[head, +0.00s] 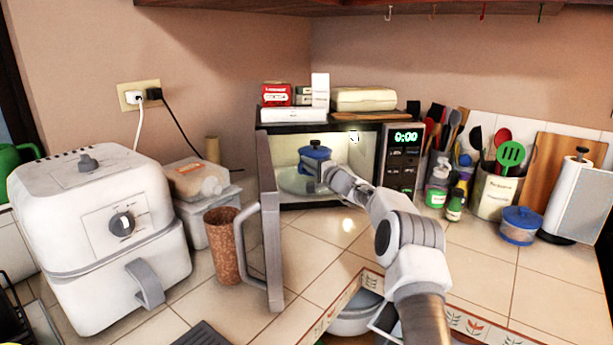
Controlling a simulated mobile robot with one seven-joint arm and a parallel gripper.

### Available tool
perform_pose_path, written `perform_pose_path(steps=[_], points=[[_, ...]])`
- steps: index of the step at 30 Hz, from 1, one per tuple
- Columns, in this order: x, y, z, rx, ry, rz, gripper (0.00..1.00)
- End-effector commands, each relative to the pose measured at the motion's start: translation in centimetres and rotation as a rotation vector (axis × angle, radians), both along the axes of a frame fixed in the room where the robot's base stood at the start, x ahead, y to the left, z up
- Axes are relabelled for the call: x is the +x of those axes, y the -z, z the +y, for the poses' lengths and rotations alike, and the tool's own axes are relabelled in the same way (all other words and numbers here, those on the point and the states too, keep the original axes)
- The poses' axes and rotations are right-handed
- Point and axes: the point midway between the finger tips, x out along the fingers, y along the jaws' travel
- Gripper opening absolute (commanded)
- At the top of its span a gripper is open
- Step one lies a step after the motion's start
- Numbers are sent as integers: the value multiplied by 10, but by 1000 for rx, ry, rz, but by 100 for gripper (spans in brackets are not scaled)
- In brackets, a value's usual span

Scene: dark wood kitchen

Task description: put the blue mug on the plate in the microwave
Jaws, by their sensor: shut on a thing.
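The microwave (319,119) stands open on the counter, with its door (269,225) swung out to the left. Inside lies a round, pale glass plate (290,184). The blue mug (312,155) is upright inside the microwave, over the plate. I cannot tell whether its base touches the plate. My gripper (321,170) reaches in from the right and is shut on the mug. The gripper hides the mug's lower right side, and my arm hides the opening's lower right corner.
A brown speckled cup (224,246) stands just left of the open door. A white air fryer (109,215) fills the left. Utensil holders (494,195) and a blue lidded jar (520,224) stand at the right. Tiles before the microwave are clear.

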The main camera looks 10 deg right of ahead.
Motion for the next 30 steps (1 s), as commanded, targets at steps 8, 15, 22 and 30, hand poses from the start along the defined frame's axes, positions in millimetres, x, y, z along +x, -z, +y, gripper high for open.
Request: perform_pose_path(steps=[8,15,22,30], points=[[3,37,2,0,-2,-1,0],[4,38,1,0,-1,-2,0],[3,44,1,0,0,1,15],[3,43,1,0,0,2,43]])
